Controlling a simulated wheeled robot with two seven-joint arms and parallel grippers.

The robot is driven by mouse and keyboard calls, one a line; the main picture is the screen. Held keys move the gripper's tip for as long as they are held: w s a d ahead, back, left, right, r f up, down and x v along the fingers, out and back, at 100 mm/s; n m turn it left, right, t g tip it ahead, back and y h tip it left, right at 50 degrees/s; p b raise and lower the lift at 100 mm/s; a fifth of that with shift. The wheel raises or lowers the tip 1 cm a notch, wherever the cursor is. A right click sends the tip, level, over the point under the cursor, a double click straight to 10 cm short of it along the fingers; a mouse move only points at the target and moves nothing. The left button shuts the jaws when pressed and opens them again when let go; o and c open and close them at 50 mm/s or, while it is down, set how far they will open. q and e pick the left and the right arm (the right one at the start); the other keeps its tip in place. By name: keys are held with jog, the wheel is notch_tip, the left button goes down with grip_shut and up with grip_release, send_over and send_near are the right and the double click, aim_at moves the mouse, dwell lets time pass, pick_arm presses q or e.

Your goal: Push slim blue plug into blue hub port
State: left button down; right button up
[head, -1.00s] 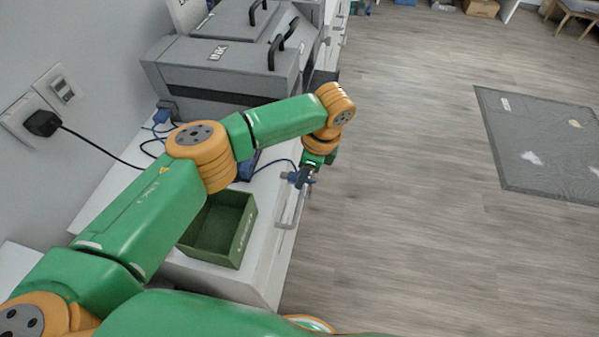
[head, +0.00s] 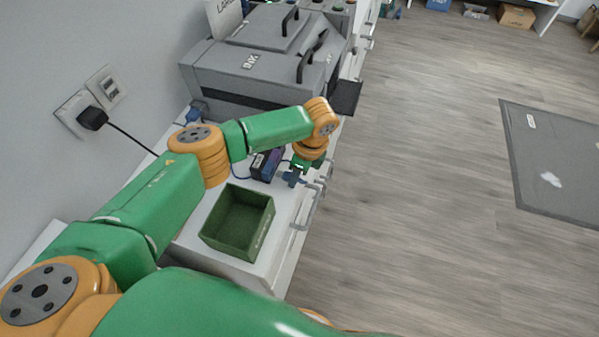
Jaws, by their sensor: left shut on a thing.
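My left gripper (head: 298,174) hangs at the front edge of the white desk, pointing down. It is shut on a small blue plug (head: 291,180), whose shape is mostly lost at this size. A thin blue cable runs over the desk near it. A dark box with a blue-purple face (head: 267,164), which looks like the hub, stands on the desk just left of the gripper and partly behind my forearm. The plug is apart from it. I cannot make out its ports. My right gripper is not in view.
An open green box (head: 238,222) stands on the desk nearer to me. A grey printer (head: 255,75) fills the back of the desk. A black plug (head: 93,118) with a cable sits in the wall socket. A drawer handle (head: 310,207) sticks out below the gripper.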

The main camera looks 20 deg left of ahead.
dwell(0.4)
pick_arm(q)
jog(key=shift+r+p, duration=0.1)
jog(key=shift+p, duration=0.2)
dwell(0.4)
jog(key=shift+p, duration=0.3)
dwell(0.3)
jog(key=shift+a+p, duration=1.1)
jog(key=shift+a, duration=0.35)
